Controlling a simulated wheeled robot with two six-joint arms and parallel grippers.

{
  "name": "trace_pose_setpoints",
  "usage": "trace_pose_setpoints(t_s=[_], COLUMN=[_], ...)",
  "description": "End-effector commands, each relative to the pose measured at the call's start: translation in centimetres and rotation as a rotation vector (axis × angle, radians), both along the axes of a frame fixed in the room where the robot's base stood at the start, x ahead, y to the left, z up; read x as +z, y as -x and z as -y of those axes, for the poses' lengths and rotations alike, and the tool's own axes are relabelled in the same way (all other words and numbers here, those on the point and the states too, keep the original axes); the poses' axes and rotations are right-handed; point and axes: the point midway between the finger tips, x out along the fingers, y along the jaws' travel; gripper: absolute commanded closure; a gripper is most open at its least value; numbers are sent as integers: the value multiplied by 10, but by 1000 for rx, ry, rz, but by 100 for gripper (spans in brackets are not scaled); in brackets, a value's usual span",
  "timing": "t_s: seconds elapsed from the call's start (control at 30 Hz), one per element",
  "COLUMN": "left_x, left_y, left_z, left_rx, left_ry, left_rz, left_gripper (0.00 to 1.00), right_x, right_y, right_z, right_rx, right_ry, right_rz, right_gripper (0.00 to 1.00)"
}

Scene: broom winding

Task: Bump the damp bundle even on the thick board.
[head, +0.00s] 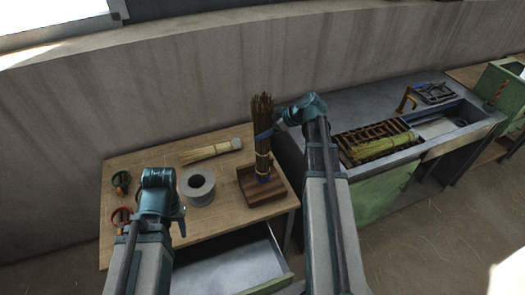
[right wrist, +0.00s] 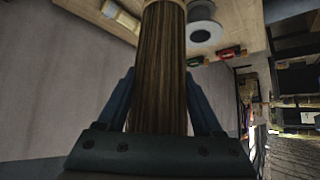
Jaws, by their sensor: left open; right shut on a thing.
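The damp bundle (head: 262,107) is a tall sheaf of dark brown stalks with a pale binding around its lower part. It stands close to upright over the thick board (head: 268,194), a dark brown wooden block at the table's right end. I cannot tell whether its lower end touches the board. My right gripper (head: 264,136) is shut around the bundle above the binding. In the right wrist view the bundle (right wrist: 161,75) runs between the two fingers. My left gripper (head: 182,220) is open and empty, near the table's front edge.
A grey spool (head: 200,199) stands left of the board. A pale straw bundle (head: 207,152) lies behind it. Green-handled (head: 121,180) and red-handled (head: 121,215) tools lie at the left. A drawer (head: 232,270) is open in front. A sink counter (head: 372,118) with a slatted rack stands at the right.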

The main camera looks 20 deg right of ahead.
Motion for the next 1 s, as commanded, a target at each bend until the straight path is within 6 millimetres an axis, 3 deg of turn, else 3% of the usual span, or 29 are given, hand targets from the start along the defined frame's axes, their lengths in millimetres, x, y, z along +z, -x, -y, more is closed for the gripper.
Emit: trace_pose_setpoints(t_s=[0.8,0.83,0.87,1.0], left_x=[-50,-47,-46,-46], left_y=[0,0,0,0], left_z=[0,0,0,0], left_rx=[1,1,1,1], left_ry=[0,0,0,0], left_rz=[0,0,0,0], left_gripper=[55,55,55,55], right_x=[-50,-47,-46,-46], right_y=[0,0,0,0], right_z=[0,0,0,0], right_rx=[0,0,0,0], right_ry=[0,0,0,0], right_rz=[0,0,0,0], right_gripper=[72,72,79,79])
